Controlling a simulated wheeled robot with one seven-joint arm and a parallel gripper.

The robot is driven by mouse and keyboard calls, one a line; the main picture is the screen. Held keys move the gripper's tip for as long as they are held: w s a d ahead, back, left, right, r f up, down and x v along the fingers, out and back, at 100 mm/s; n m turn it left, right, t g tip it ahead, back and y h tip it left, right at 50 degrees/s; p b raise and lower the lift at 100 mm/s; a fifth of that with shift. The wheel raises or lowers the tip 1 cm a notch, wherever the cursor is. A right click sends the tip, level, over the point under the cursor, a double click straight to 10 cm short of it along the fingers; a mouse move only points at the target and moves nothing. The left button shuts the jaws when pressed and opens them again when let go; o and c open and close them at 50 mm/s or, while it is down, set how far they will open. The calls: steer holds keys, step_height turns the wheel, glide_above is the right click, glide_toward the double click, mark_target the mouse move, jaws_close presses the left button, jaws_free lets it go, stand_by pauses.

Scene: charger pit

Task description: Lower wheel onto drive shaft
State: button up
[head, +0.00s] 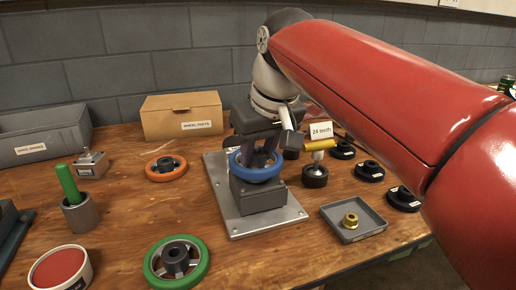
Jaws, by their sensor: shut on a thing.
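A wheel with a blue rim (273,172) is right at the top of a dark block (262,196), which stands on a grey metal plate (217,184). My gripper (258,160) points down from above, shut on the wheel's middle. The wheel looks about level. I cannot tell whether it touches the block or is just above it. The drive shaft is not visible; the wheel, gripper and block hide that spot.
An orange wheel (153,174) and a green wheel (202,270) lie on the table. A tray (334,215) with a brass nut (350,220) is right of the plate. A yellow-topped tool (318,146) stands close by. Several dark gears lie farther right.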

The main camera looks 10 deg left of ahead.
mark_target(258, 158)
steer(key=shift+f+b, duration=0.3)
steer(key=shift+f, duration=0.25)
stand_by(0.5)
steer(key=o, duration=1.2)
steer(key=c, duration=0.4)
step_height(258, 158, up, 6)
steer(key=p, duration=0.6)
